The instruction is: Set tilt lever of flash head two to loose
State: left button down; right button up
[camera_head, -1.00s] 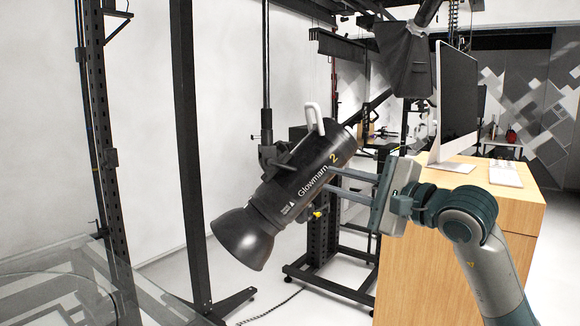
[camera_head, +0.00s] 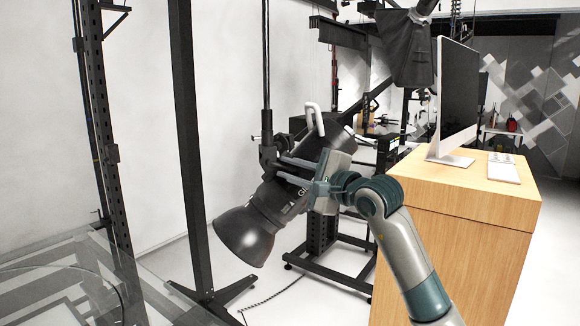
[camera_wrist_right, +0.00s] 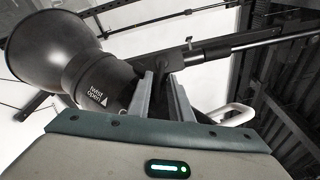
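Flash head two is the black lamp (camera_head: 262,212) hanging tilted from a black pole, its wide reflector down to the left. It also shows in the right wrist view (camera_wrist_right: 95,75). Its black bracket (camera_head: 268,158) joins it to the pole; a small upright piece (camera_wrist_right: 190,43) on the bracket may be the tilt lever, but I cannot be sure. My right gripper (camera_head: 279,167) is open, its two fingers apart and reaching across the lamp body toward the bracket. It covers the "2" and most of the lettering. Contact cannot be told. My left gripper is not in view.
A white handle (camera_head: 314,118) sticks up from the lamp's upper end. A wooden desk (camera_head: 455,245) with a monitor (camera_head: 457,100) stands at right. A black upright post (camera_head: 188,150) stands left of the lamp, and a glass-topped table (camera_head: 60,275) is at lower left.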

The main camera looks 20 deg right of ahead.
jog(key=shift+w, duration=0.1)
jog(key=shift+c, duration=0.4)
grip_shut()
jog(key=shift+f, duration=0.1)
